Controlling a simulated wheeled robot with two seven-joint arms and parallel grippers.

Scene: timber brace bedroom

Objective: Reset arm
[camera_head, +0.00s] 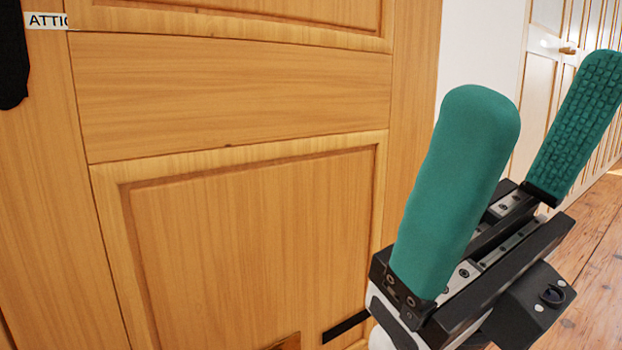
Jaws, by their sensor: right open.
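My right gripper (530,150) stands large at the right of the head view, with its two green padded fingers pointing up. The fingers are spread wide apart and nothing is between them. The gripper is in front of the right edge of a wooden panelled door (250,240) and looks apart from it, though the exact gap is hard to judge. My left gripper cannot be made out in this view.
A white wall (465,45) and a pale panelled door (545,80) are behind the gripper. Wooden floor (595,270) shows at the right.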

